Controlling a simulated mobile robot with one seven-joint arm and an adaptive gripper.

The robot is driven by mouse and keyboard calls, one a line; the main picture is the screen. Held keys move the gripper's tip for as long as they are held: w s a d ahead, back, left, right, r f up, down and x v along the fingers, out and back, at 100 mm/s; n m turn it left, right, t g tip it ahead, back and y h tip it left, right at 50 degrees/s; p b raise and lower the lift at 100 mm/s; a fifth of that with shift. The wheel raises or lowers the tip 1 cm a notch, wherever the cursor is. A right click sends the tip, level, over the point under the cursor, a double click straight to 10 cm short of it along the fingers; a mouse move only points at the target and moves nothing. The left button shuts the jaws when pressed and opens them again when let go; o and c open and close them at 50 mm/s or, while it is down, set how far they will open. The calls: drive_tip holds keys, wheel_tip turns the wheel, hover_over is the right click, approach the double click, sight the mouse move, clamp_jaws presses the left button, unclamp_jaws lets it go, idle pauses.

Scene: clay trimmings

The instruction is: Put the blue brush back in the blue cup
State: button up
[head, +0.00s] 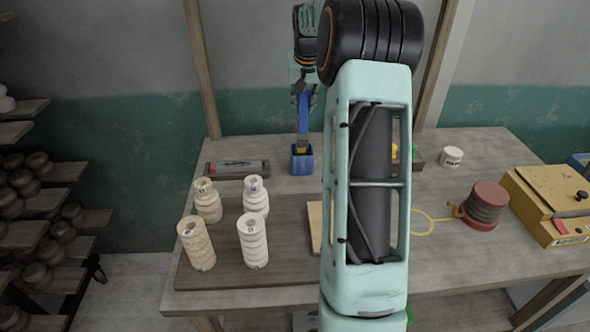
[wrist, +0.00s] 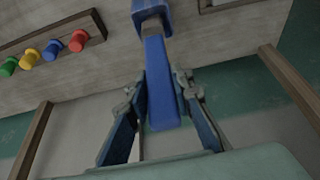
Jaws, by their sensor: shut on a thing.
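The blue brush (head: 303,116) is held nearly upright by my gripper (head: 304,92), handle up, with its yellowish lower end at the mouth of the blue cup (head: 302,165). The cup stands on the table near the back edge. The wrist view shows my gripper (wrist: 162,84) shut on the brush handle (wrist: 161,85), one finger on each side. There the brush runs to the mouth of the cup (wrist: 150,10). How deep the lower end sits in the cup is unclear.
Several cream ringed cylinders (head: 253,240) stand front left of the cup. A dark tray (head: 236,169) lies left of it. Coloured pegs in a rack (wrist: 54,49) show in the wrist view. A white pot (head: 451,157), red spool (head: 484,206) and yellow box (head: 552,204) stand right.

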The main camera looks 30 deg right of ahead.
sight(303, 131)
drive_tip(key=shift+s, duration=0.1)
drive_tip(key=shift+f, duration=0.3)
wheel_tip(303, 131, down, 9)
drive_tip(key=shift+p, duration=0.55)
drive_tip(key=shift+f, duration=0.1)
drive_tip(key=shift+f, duration=0.15)
drive_tip(key=o, duration=1)
